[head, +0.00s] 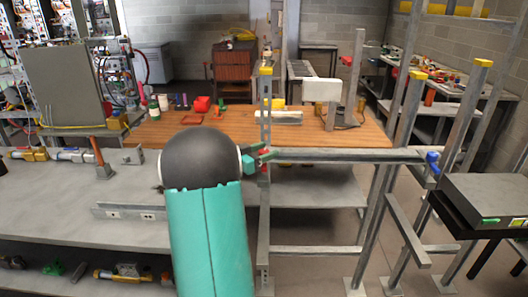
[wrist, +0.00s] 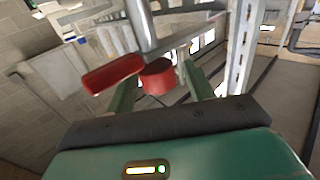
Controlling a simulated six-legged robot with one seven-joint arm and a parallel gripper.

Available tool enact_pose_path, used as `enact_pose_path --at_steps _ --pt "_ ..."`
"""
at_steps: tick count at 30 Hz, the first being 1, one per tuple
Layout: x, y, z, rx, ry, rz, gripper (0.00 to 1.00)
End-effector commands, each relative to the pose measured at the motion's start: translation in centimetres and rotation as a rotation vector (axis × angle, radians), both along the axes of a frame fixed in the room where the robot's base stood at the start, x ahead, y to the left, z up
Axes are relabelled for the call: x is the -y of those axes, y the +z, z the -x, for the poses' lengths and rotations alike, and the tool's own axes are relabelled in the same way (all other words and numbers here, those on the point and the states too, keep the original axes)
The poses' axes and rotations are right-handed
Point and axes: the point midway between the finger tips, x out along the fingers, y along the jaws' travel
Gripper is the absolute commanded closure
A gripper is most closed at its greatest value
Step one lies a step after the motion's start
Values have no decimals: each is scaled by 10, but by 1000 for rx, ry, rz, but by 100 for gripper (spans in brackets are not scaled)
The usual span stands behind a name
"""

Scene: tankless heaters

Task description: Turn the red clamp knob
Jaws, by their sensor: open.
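The red knob (wrist: 157,78) is a short round cylinder at the middle of the wrist view, by a metal post. A longer red handle (wrist: 112,74) lies just left of it, and I cannot tell whether both belong to one clamp. My gripper (wrist: 161,88) is open, its two green fingers on either side of the round knob; contact cannot be told. In the head view my gripper (head: 264,158) is beside the upright metal post, with a small bit of red (head: 263,153) at its fingers. My dark wrist and teal arm hide part of the bench.
An upright metal post (head: 265,110) and a horizontal rail (head: 340,155) stand close to my gripper. A wooden table (head: 330,137) with bottles and tools is behind. A grey bench (head: 60,205) is at left. A blue clamp part (head: 433,161) is on the frame at right.

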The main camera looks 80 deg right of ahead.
Motion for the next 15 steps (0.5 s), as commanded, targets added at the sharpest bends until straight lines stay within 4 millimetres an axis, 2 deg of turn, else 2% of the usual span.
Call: enact_pose_path --at_steps 2,3,9,15 --pt "0 0 0 0 0 0 47" --pt "0 0 0 0 0 0 51" --pt "0 0 0 0 0 0 90" --pt "-1 0 0 -1 6 -1 91"
